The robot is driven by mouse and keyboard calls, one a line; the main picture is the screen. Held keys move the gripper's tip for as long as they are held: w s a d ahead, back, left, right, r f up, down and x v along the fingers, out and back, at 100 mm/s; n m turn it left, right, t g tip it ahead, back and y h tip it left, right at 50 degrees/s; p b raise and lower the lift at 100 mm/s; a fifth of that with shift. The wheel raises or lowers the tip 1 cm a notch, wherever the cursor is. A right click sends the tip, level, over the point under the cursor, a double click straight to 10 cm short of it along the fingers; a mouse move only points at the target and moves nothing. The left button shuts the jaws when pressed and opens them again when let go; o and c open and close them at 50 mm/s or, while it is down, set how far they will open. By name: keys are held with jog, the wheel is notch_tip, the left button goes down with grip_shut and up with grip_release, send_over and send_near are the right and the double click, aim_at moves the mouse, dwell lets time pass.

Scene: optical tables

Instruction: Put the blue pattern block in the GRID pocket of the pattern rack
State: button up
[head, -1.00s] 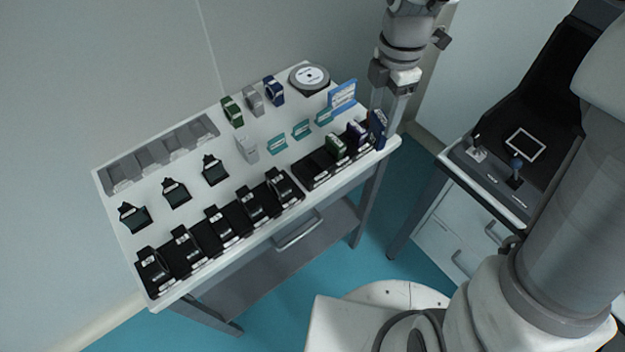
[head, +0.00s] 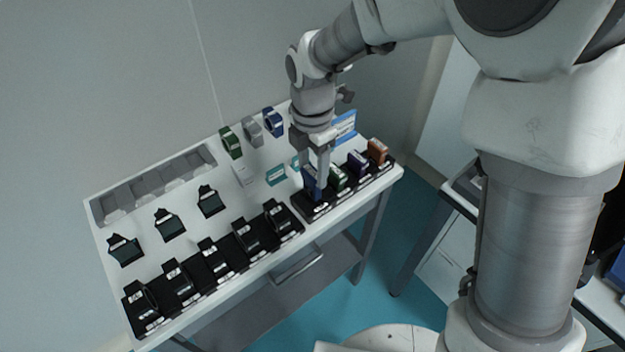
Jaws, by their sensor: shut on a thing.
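My gripper (head: 314,166) is shut on the blue pattern block (head: 311,184), which hangs upright below the fingers. The block is at the leftmost pocket of the black pattern rack (head: 318,214), near the table's front right. I cannot tell whether its lower end is inside the pocket or just above it. A green block (head: 338,178), a dark purple-blue block (head: 357,162) and an orange block (head: 377,150) stand in the pockets to its right. The pocket labels are too small to read, so I cannot tell which is GRID.
Black holders (head: 212,262) line the front edge left of the rack. Green, grey and blue ring-shaped pieces (head: 273,122) stand behind, near a grey tray (head: 153,183) and a blue sign (head: 344,126). Teal cards (head: 276,175) lie close left of my gripper.

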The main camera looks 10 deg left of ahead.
aim_at(312, 171)
jog(key=shift+f+b, duration=0.4)
jog(key=shift+f, duration=1.6)
jog(key=shift+f, duration=0.15)
jog(key=o, duration=1.4)
jog(key=shift+o, duration=0.2)
